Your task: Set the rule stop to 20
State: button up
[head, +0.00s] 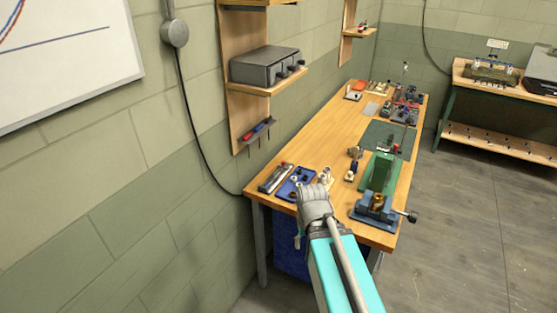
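A long narrow grey fixture with a red end (275,178) lies at the near left corner of the wooden workbench (345,130). It may be the rule with its stop, but it is too small to be sure. No scale marks or stop position can be read. My arm reaches up from the bottom of the head view, and its grey wrist is over the near end of the bench. My gripper (299,240) is mostly hidden by the wrist, just off the bench's near edge. Whether it is open or shut does not show.
A blue tray (297,183) with small parts sits right of the fixture. A blue vise (377,210) and green block (379,172) stand farther right. A shelf with a grey box (265,66) hangs above the bench's left side. Floor on the right is clear.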

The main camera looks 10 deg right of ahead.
aim_at(283, 165)
jog(key=i, duration=0.9)
jog(key=z, duration=0.05)
